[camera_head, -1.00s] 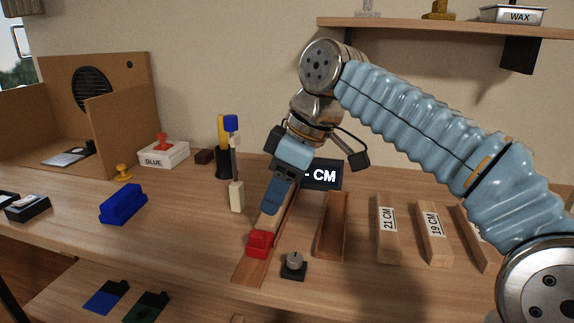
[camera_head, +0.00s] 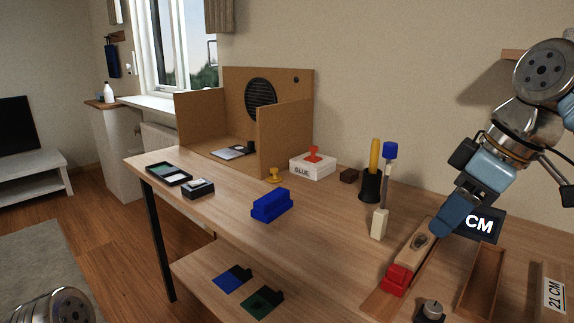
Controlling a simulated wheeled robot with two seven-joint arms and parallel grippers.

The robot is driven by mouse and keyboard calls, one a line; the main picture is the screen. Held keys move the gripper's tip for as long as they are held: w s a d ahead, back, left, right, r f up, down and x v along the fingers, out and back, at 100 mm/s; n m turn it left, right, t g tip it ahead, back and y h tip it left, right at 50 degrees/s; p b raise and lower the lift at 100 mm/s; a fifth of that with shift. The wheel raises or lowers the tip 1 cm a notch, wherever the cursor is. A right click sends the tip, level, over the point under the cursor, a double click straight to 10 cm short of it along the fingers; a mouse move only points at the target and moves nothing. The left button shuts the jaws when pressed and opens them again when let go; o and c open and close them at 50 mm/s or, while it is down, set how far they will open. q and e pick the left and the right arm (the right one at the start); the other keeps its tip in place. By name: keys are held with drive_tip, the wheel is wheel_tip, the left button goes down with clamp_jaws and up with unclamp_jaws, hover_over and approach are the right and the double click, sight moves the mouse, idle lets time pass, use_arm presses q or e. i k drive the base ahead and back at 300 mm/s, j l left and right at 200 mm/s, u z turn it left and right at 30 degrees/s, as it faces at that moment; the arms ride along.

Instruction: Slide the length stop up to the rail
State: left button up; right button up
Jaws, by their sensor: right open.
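A red block (camera_head: 396,280), which looks like the length stop, sits on a reddish-brown wooden strip (camera_head: 379,304) near the table's front edge. A light wooden piece (camera_head: 407,262) with a dark oval mark lies just behind it on the same line; whether they touch is hard to tell. My right gripper (camera_head: 437,232) is open, its blue fingers pointing down at the far end of the wooden piece. The fingers overlap that end in the picture, and contact cannot be told. I cannot make out which part is the rail. My left gripper is out of view.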

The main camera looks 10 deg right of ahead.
sight(397, 279)
drive_tip(key=k+j, duration=0.75)
drive_tip(key=j, duration=0.15)
